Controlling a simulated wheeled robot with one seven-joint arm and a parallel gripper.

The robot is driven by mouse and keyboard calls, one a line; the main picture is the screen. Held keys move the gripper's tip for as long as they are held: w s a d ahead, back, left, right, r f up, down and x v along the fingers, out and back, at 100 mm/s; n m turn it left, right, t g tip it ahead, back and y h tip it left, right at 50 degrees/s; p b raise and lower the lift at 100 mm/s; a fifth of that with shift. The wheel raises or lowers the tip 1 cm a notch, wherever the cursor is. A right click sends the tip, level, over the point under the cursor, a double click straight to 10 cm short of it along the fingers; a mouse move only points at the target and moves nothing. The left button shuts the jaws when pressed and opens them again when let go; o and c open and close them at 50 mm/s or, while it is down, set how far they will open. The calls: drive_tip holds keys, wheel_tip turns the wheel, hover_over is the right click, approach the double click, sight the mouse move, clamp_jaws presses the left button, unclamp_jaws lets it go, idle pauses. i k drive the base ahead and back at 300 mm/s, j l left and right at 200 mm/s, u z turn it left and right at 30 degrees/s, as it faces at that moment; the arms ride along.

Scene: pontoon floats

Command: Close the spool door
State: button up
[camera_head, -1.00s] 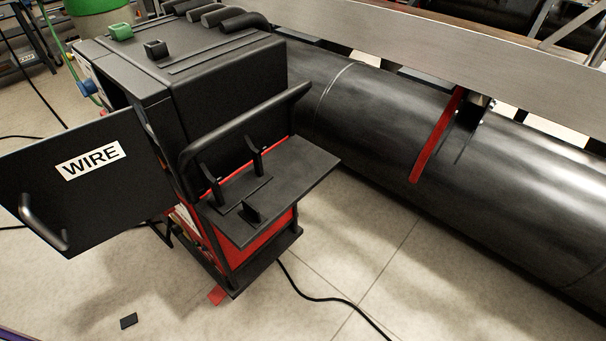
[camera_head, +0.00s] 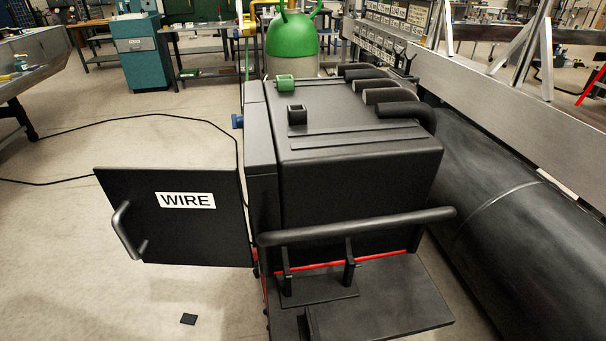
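The spool door (camera_head: 190,235) is a flat black panel with a white label reading WIRE (camera_head: 186,200). It stands swung open, out to the left of the black welding machine (camera_head: 350,170). Its bent bar handle (camera_head: 127,230) is at the door's left edge, on the face toward me. The door's right edge meets the machine's front left side. The spool compartment behind the door is hidden from this angle. My gripper is not in view.
A dark bar (camera_head: 355,226) and a black shelf (camera_head: 390,300) stick out toward me from the machine. A large black pipe (camera_head: 510,210) blocks the right. A cable (camera_head: 130,120) lies on the floor behind the door.

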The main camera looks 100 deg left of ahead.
sight(164, 215)
drive_tip(key=u, duration=2.8)
drive_tip(key=k+l, duration=0.1)
drive_tip(key=l, duration=0.3)
drive_tip(key=k+l, duration=0.1)
drive_tip(key=l, duration=0.3)
drive_tip(key=k+l+z, duration=0.1)
drive_tip(key=l, duration=0.3)
